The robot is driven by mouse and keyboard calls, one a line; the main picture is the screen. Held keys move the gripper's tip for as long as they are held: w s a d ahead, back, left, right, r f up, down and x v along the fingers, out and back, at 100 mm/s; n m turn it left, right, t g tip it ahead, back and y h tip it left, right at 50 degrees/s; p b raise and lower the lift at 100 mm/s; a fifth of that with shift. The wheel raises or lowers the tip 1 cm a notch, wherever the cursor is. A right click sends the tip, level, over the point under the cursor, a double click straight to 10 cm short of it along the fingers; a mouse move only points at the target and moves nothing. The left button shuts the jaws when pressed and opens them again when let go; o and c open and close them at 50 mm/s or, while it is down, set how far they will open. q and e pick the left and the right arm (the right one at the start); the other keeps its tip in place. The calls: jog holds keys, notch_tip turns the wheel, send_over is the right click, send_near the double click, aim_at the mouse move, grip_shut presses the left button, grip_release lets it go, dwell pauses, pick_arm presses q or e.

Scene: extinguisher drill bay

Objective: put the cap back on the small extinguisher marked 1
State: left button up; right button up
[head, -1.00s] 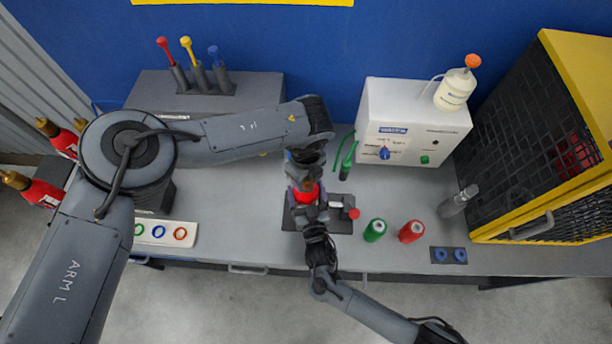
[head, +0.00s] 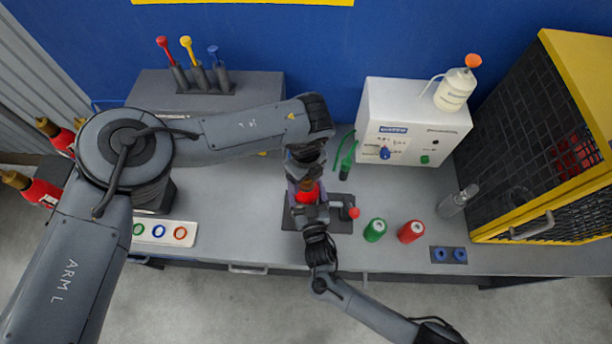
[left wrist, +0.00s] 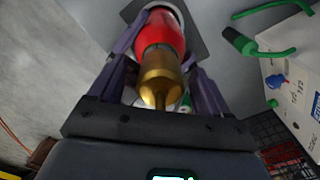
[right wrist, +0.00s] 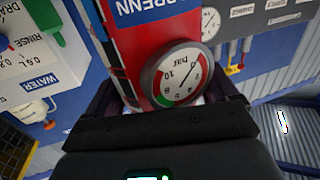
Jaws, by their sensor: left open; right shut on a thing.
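The small red extinguisher (head: 307,197) stands upright at the dark plate in the middle of the bench. In the left wrist view its red body (left wrist: 162,32) shows with the brass cap (left wrist: 159,78) at its near end, in line with it; I cannot tell whether the cap is fully seated. My left gripper (head: 303,187) is open, with its purple fingers on either side of cap and body. My right gripper (head: 312,212) is shut on the extinguisher from the front. The right wrist view shows its pressure gauge (right wrist: 178,76) close up. The mark 1 is not visible.
A dark plate (head: 343,227) with a red-ended clamp (head: 352,213) lies right of the extinguisher. A green can (head: 375,230) and a red can (head: 411,232) stand further right. The white rinse box (head: 410,115) is behind. A ring tray (head: 158,233) lies front left.

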pick_arm(q)
notch_tip(320, 180, up, 12)
jog(key=shift+f, duration=0.2)
dwell(0.4)
pick_arm(e)
jog(key=o, duration=1.9)
jog(key=shift+c, duration=0.2)
pick_arm(q)
jog(key=shift+f+b, duration=0.55)
pick_arm(e)
jog(key=s+d, duration=0.2)
jog(key=s, duration=0.8)
jog(key=shift+s, duration=0.3)
